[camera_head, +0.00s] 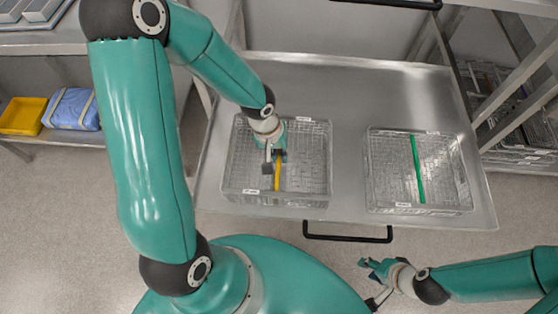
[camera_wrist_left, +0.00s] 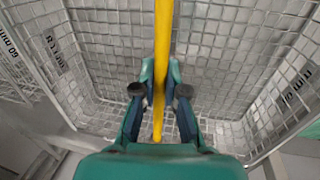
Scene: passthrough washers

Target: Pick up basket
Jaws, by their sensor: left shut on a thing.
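A wire basket (camera_head: 308,165) with a yellow bar (camera_head: 277,178) across it stands on the left half of a steel tray table (camera_head: 348,215). My left gripper (camera_head: 276,160) reaches down over this basket. In the left wrist view the left gripper (camera_wrist_left: 160,92) is shut on the yellow bar (camera_wrist_left: 162,40), with the mesh basket (camera_wrist_left: 225,45) below and around it. A second wire basket (camera_head: 445,172) with a green bar (camera_head: 417,170) stands on the right half of the table. My right gripper (camera_head: 370,268) is at the lower right, away from both baskets, and its fingers look apart.
A black handle (camera_head: 348,238) runs along the table's near edge. At the left, a shelf holds a yellow tray (camera_head: 22,116) and a blue wrapped bundle (camera_head: 70,109). A rack with wire baskets (camera_head: 500,130) stands at the right. Bare table separates the two baskets.

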